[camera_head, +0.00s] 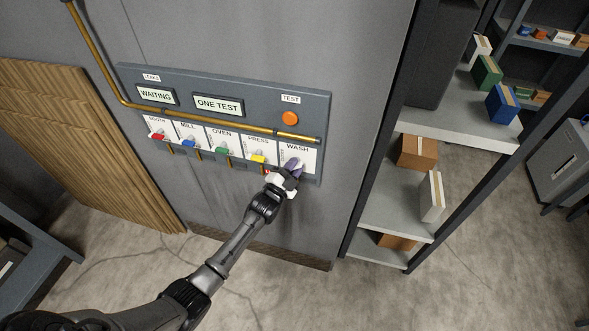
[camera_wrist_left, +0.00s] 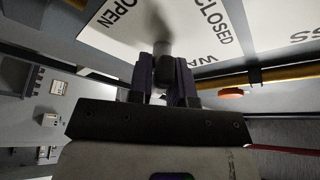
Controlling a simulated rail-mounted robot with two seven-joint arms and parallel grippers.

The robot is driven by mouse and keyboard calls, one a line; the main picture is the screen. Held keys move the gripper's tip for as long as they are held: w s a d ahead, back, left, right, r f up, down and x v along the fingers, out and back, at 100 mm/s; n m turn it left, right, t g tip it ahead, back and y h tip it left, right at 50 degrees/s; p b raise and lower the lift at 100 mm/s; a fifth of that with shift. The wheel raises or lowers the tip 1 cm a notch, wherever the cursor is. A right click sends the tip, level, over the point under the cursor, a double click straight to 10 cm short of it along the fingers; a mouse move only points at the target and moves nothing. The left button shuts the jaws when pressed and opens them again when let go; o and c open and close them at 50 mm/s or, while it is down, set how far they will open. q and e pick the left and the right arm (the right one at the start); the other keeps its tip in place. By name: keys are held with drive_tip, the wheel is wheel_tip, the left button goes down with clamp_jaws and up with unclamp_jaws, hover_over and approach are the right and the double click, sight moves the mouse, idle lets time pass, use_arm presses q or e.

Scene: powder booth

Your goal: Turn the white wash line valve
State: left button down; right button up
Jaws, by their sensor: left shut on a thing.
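The wash line valve (camera_head: 291,161) sits at the right end of the valve panel (camera_head: 324,125), under the WASH label, and its white handle is mostly hidden by my fingers. My left gripper (camera_head: 295,170) is at the handle, with the arm reaching up from the lower left. In the left wrist view the purple fingers of my left gripper (camera_wrist_left: 164,84) are shut on the valve handle (camera_wrist_left: 163,65), which looks shaded there. The OPEN and CLOSED marks show behind it. I cannot tell the handle's exact angle. My right gripper is not in view.
Red (camera_head: 158,134), blue (camera_head: 189,142), green (camera_head: 222,150) and yellow (camera_head: 257,158) valves stand in a row to the left. An orange TEST button (camera_head: 290,118) is above. A brass pipe (camera_head: 215,120) crosses the panel. Shelving (camera_head: 395,210) stands to the right.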

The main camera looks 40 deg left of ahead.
use_arm(q)
drive_tip(key=n+y, duration=0.1)
drive_tip(key=n, duration=0.2)
drive_tip(key=n+y+b, duration=0.1)
drive_tip(key=n+y, duration=0.1)
drive_tip(key=n, duration=0.2)
drive_tip(key=shift+t+y, duration=0.3)
drive_tip(key=shift+t, duration=0.1)
drive_tip(key=shift+n+g+y+b, duration=0.25)
drive_tip(key=shift+n+y, duration=0.6)
drive_tip(key=shift+n, duration=0.9)
drive_tip(key=shift+n+g+y+b, duration=0.2)
drive_tip(key=shift+n+y, duration=0.65)
drive_tip(key=shift+n, duration=1.2)
drive_tip(key=c, duration=1.2)
unclamp_jaws()
drive_tip(key=shift+o, duration=0.2)
drive_tip(key=v, duration=1.3)
drive_tip(key=shift+s+d+f, duration=0.15)
drive_tip(key=shift+s+d, duration=0.05)
drive_tip(key=shift+s, duration=0.1)
